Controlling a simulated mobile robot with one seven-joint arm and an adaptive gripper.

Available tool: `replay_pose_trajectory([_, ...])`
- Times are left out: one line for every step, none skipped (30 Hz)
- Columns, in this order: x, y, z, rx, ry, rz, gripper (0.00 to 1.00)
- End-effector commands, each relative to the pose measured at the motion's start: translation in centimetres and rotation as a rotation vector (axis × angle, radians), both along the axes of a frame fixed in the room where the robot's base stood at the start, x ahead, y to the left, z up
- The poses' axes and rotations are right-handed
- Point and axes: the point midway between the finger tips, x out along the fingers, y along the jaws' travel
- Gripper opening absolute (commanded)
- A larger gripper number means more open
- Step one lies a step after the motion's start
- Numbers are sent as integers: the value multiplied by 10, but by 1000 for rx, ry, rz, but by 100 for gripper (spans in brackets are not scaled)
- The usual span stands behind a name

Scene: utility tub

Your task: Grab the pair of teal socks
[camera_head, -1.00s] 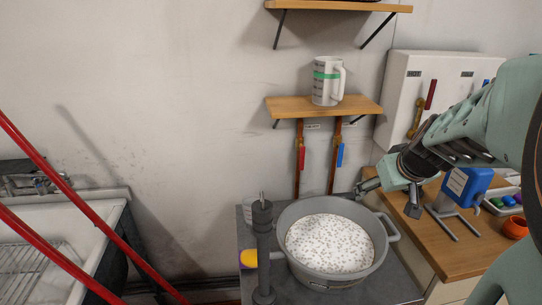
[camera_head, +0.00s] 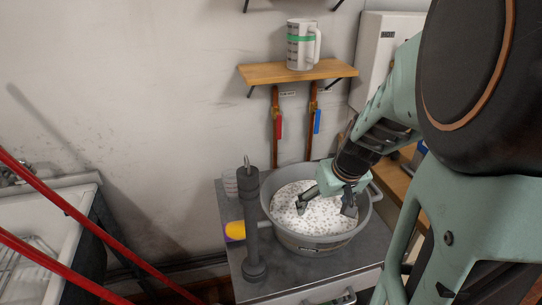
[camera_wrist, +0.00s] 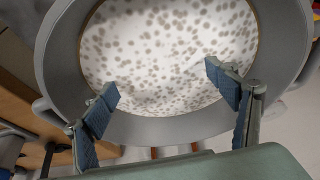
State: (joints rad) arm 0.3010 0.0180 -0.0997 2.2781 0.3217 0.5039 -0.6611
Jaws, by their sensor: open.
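No teal socks show in either view. A grey round tub (camera_head: 312,243) with side handles stands on a grey-topped stand, filled with a white, grey-speckled surface (camera_head: 284,213) that hides whatever lies beneath. My gripper (camera_head: 325,207) is open and empty, with its fingers spread over the tub and pointing down at the speckled surface. In the wrist view, my gripper (camera_wrist: 161,79) has its two blue-padded fingers apart near the tub's rim (camera_wrist: 175,131), with the speckled surface (camera_wrist: 165,40) beyond them. I cannot tell whether the fingertips touch it.
A dark upright post (camera_head: 251,225) stands close at the tub's left, with a yellow item (camera_head: 235,230) beside it. Red bars (camera_head: 50,195) and a white sink (camera_head: 40,215) are at left.

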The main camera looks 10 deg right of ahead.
Motion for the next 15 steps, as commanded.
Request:
replay_pose_trajectory([1, 0, -6, 0, 1, 0, 80])
replay_pose_trajectory([2, -1, -10, 0, 1, -1, 80])
replay_pose_trajectory([4, -1, -15, 1, 2, -1, 80])
replay_pose_trajectory([5, -1, -19, 1, 2, -1, 80])
replay_pose_trajectory([6, -2, -24, 1, 2, -1, 80])
replay_pose_trajectory([8, -2, -31, 0, 3, -1, 80])
replay_pose_trajectory([10, -2, -35, 0, 2, -1, 80])
replay_pose_trajectory([12, -2, -39, 0, 2, -1, 80])
replay_pose_trajectory([14, -2, -43, 0, 1, -1, 80])
replay_pose_trajectory([15, -2, -45, 0, 1, -1, 80])
replay_pose_trajectory([16, -2, -46, 0, 1, -1, 80])
replay_pose_trajectory([16, -2, -47, 0, 1, -1, 80])
replay_pose_trajectory([17, -2, -47, 0, 1, -1, 80])
replay_pose_trajectory([17, -2, -46, 0, 0, -1, 80])
replay_pose_trajectory([17, -2, -45, 0, 0, -1, 80])
